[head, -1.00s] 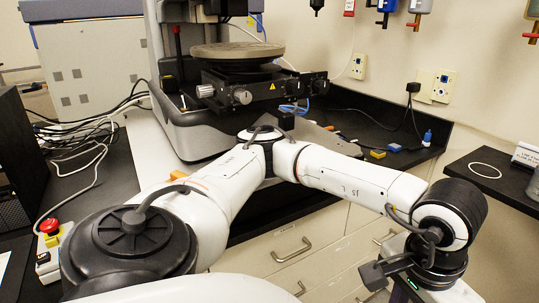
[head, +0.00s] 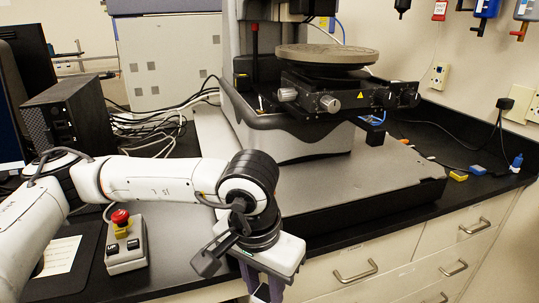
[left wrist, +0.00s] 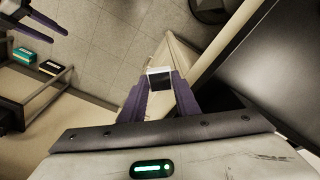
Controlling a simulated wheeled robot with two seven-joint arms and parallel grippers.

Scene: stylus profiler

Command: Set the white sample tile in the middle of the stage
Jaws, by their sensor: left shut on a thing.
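The stage (head: 327,55) is a round grey disc on the profiler, in the upper middle of the head view; its top looks bare. My left gripper (head: 266,292) points down in front of the bench edge, low and left of the stage, with its fingertips cut by the frame. In the left wrist view my left gripper (left wrist: 160,88) is shut on a small square piece, the sample tile (left wrist: 160,80), with a dark-looking face and a pale edge. My right gripper (left wrist: 37,30) shows at the upper left of that view, its fingers apart and empty.
A control box with a red button (head: 125,240) stands on the left bench. Cables and a black computer (head: 75,118) lie behind it. Drawers (head: 400,262) are below the bench.

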